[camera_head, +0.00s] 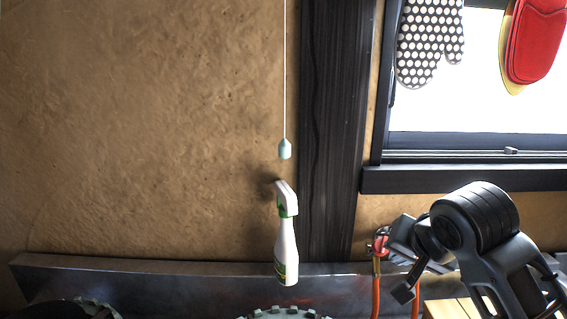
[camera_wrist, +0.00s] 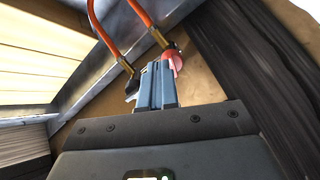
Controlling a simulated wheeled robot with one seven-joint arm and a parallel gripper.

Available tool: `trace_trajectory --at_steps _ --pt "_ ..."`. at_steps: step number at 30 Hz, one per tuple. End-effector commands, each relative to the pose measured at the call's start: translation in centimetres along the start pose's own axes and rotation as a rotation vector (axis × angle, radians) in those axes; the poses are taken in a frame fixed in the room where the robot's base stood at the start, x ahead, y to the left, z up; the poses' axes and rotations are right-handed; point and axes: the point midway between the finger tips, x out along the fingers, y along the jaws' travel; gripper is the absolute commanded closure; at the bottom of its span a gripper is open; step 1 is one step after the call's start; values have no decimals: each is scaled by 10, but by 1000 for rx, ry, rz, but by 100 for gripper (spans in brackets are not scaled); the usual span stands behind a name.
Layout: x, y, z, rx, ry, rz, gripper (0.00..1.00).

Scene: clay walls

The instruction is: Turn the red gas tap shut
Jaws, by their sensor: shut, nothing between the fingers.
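The red gas tap (camera_head: 379,243) is on the clay wall below the window, at the top of an orange hose (camera_head: 376,294). In the wrist view its red part (camera_wrist: 174,60) shows just beyond and to the right of my fingertips, partly hidden by them. My gripper (camera_head: 394,240) comes in from the right and is right at the tap. In the wrist view the fingers of my gripper (camera_wrist: 158,66) are together with nothing between them. They look in contact with the tap or very close to it; I cannot tell which. The handle's exact angle is hidden.
A dark wooden post (camera_head: 335,140) stands left of the tap, and a dark window sill (camera_head: 460,179) is above it. A spray bottle (camera_head: 286,245) and a pull cord (camera_head: 285,149) are further left. A metal ledge (camera_head: 180,283) runs along the wall below.

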Motion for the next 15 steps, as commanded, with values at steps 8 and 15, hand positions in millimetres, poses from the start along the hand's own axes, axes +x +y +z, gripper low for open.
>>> trace_trajectory --at_steps 8,15 --pt "36 0 2 -1 -2 0 100" --pt "54 0 1 -2 -1 -1 100"
